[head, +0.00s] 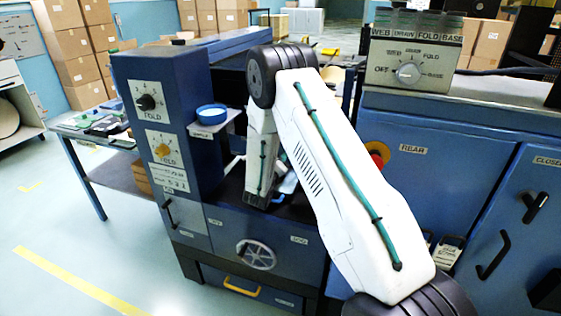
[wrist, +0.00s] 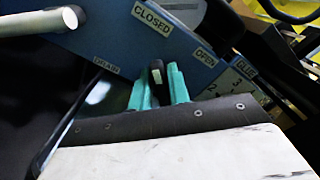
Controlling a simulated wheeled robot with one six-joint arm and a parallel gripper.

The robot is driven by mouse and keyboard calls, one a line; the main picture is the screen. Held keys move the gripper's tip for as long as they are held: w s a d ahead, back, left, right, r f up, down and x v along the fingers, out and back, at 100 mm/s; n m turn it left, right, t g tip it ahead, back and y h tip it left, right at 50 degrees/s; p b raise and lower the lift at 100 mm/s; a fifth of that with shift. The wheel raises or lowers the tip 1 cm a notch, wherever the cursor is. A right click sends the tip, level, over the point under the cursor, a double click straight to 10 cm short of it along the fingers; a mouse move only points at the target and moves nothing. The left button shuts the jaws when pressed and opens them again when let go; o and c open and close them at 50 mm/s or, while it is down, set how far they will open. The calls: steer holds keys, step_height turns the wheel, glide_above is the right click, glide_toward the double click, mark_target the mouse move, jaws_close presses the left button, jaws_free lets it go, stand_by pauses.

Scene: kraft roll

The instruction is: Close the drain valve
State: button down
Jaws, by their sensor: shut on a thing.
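The drain valve lever (wrist: 156,68) is a black handle with a pale mark on it. It shows in the wrist view, in front of a blue panel with labels reading DRAIN, CLOSED and OPEN. My gripper (wrist: 158,84) has its teal fingers on either side of the lever and is shut on it. The CLOSED label (wrist: 152,18) lies above the lever in the picture and the OPEN label (wrist: 204,58) to its right. The lever's pivot is hidden, so I cannot tell its exact setting. In the head view my arm covers the valve and the gripper.
A pale round bar (wrist: 40,22) crosses the upper left of the wrist view. A control box (head: 412,62) and a red knob (head: 377,154) are to the right. Floor is clear at left.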

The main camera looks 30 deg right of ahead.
steer(key=shift+w+a+r, duration=0.1)
steer(key=c, duration=1.4)
jaws_free()
steer(key=shift+c, duration=0.2)
steer(key=shift+v, duration=3.9)
